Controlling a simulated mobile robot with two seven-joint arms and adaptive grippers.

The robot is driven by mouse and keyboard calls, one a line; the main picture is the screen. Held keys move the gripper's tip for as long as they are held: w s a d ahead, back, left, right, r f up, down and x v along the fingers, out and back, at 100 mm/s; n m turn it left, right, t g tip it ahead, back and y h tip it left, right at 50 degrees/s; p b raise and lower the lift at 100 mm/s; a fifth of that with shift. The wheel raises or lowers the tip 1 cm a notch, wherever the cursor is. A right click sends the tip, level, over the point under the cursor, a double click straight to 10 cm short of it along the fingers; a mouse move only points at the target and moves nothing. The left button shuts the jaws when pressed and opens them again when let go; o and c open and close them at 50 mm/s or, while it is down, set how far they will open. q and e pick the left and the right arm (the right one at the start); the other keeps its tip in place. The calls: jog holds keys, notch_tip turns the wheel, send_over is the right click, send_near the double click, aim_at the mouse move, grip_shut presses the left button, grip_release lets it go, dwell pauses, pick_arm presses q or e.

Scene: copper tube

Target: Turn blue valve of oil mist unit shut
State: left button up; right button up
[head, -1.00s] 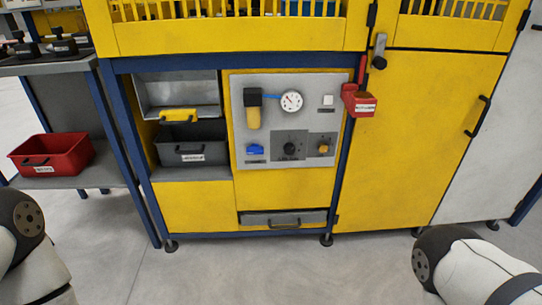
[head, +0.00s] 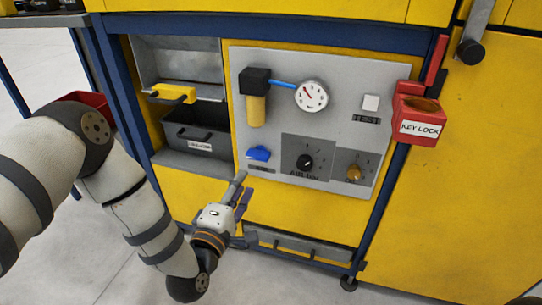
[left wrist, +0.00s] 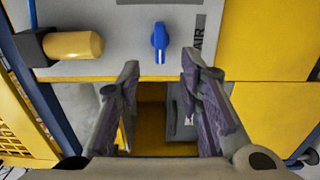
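The blue valve (head: 259,154) sits low on the left of the grey panel, with its handle lying roughly sideways in the head view. In the left wrist view the blue valve (left wrist: 160,42) stands beside the label AIR, ahead of the fingertips and between their lines. My left gripper (head: 242,188) is just below and in front of the valve, apart from it. In the left wrist view my left gripper (left wrist: 160,68) is open with nothing between its fingers. My right gripper is out of view.
The panel (head: 240,115) also carries a filter with a yellow bowl (head: 256,111), a gauge (head: 311,96), a black knob (head: 304,162) and a yellow knob (head: 354,173). A red key lock box (head: 416,113) juts out at right.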

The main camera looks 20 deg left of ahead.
aim_at(256, 159)
pick_arm(q)
jog(key=w+b, duration=0.2)
jog(key=w, duration=0.8)
jog(key=shift+w+f, duration=0.1)
jog(key=shift+w, duration=0.1)
jog(key=shift+w+b, duration=0.3)
jog(key=shift+w, duration=0.05)
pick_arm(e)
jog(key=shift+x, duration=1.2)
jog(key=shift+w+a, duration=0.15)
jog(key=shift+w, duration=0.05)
pick_arm(q)
grip_shut()
